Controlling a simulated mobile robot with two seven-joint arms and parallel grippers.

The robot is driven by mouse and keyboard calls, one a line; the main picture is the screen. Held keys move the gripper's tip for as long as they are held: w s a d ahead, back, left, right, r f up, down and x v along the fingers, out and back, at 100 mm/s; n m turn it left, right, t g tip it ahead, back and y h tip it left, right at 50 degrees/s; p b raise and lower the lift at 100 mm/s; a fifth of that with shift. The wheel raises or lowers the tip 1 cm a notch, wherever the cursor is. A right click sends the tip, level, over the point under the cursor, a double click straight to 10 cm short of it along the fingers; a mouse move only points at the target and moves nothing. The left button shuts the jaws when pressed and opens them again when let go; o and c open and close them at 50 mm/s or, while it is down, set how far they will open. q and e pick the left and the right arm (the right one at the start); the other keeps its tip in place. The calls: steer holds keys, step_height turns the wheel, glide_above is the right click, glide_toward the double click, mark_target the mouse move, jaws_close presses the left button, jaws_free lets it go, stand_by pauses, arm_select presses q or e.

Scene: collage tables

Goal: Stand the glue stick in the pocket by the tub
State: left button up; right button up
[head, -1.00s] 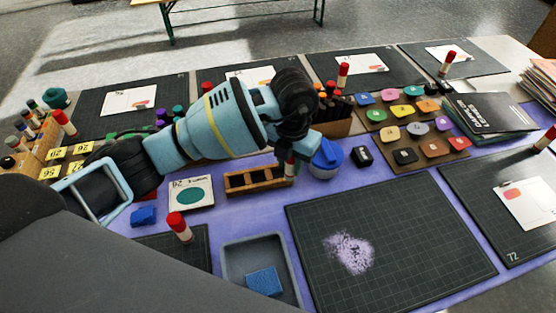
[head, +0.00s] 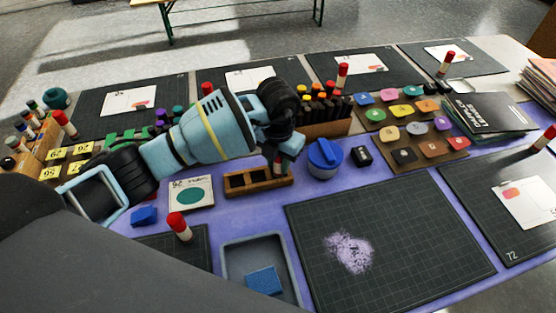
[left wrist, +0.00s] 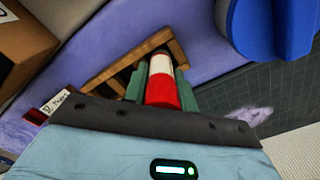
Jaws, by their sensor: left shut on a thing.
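My left gripper (head: 281,161) is shut on a glue stick (head: 278,168), white with a red cap. In the left wrist view the glue stick (left wrist: 161,85) sits between the two grey-green fingers (left wrist: 163,88), cap toward the camera. It is roughly upright over the right end of the wooden pocket rack (head: 262,189), the end by the tub. I cannot tell whether its lower end is inside the pocket. The two pockets to the left look empty. The tub (head: 325,158), with a blue lid, stands just right of the rack, apart from the gripper. My right gripper is out of view.
A wooden holder of markers (head: 326,129) stands behind the rack. A picture card (head: 191,193) lies left of it. A grey tray (head: 234,264) with a blue sponge (head: 264,281) and a dark cutting mat (head: 390,240) lie in front. A black sharpener-like block (head: 361,156) is right of the tub.

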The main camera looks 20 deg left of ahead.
arm_select(q)
steer(key=shift+f, duration=0.1)
steer(key=shift+s+f, duration=0.2)
steer(key=shift+f, duration=0.45)
steer(key=shift+c, duration=0.3)
steer(key=o, duration=1.1)
steer(key=shift+w+f, duration=0.1)
steer(key=shift+c, duration=0.2)
step_height(320, 180, up, 14)
steer(key=shift+w+f+p, duration=0.1)
steer(key=shift+f+p, duration=0.05)
steer(key=shift+p, duration=0.15)
